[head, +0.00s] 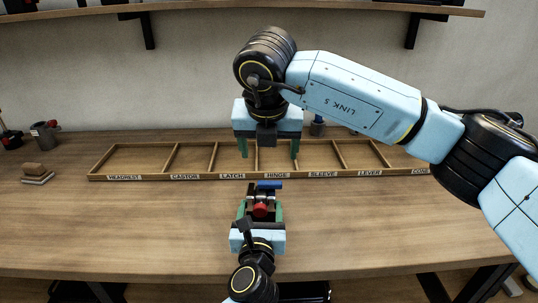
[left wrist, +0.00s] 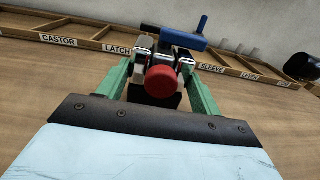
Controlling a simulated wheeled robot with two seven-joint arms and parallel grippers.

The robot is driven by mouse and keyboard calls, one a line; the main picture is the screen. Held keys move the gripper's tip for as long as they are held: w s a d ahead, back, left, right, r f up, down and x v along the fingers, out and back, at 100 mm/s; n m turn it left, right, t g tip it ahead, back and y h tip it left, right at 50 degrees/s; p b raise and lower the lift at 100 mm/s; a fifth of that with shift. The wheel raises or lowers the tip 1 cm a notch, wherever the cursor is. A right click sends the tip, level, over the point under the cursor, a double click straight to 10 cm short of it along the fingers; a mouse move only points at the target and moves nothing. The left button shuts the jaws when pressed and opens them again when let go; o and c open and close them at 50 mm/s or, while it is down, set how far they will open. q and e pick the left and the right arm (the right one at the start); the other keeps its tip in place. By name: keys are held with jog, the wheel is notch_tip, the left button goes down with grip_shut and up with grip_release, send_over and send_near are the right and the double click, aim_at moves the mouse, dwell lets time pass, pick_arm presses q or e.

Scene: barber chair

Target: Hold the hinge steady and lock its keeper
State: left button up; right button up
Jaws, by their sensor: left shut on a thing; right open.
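The hinge (head: 261,199) is a dark and metallic piece with a red round knob (head: 260,210) facing me and a blue bar (head: 270,185) across its far end. My left gripper (head: 260,212) is shut on the hinge, with a green finger on each side. In the left wrist view the hinge (left wrist: 160,85) sits between the fingers, with the red knob (left wrist: 161,81) in front and the blue bar (left wrist: 185,39) behind. I cannot tell which part is the keeper. My right gripper (head: 269,150) is open and empty, above the tray and beyond the hinge, pointing down.
A wooden tray (head: 200,178) with labelled, empty-looking compartments lies across the table (head: 130,215). A wood-topped block (head: 37,173) and a grey cup (head: 44,133) are at the left. A small blue-topped item (head: 317,126) stands behind the tray. The table is clear either side of the hinge.

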pick_arm(q)
jog(key=o, duration=1.6)
jog(key=shift+s, duration=0.1)
